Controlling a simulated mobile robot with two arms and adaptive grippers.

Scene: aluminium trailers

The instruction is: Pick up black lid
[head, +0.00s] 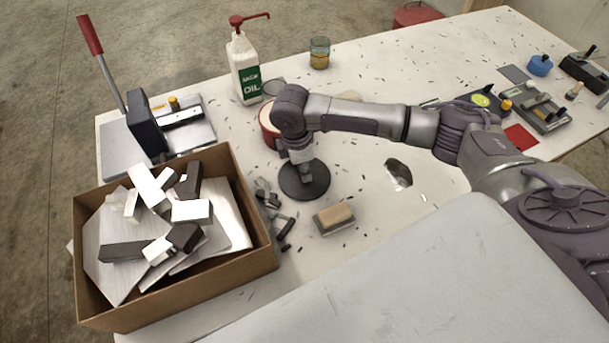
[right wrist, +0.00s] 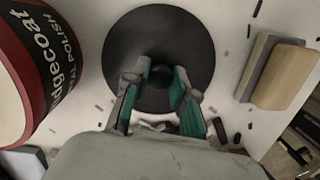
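The black lid (head: 318,184) is a flat round disc lying on the white table, under my right gripper (head: 303,172). In the right wrist view the lid (right wrist: 160,34) fills the upper middle, with a small dark knob (right wrist: 157,69) at its centre. My right gripper (right wrist: 161,70) points down over it, its green-padded fingers apart on either side of the knob. A gap seems to show between the fingers, and I see no clear grip on the knob. My left gripper is not in view.
A red polish tin (right wrist: 38,75) stands close left of the lid. A sanding block (head: 335,217) lies to its right. A cardboard box (head: 180,297) of metal offcuts stands front left. An oil bottle (head: 245,70) and a glass jar (head: 319,53) stand behind. Dark scraps litter the table.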

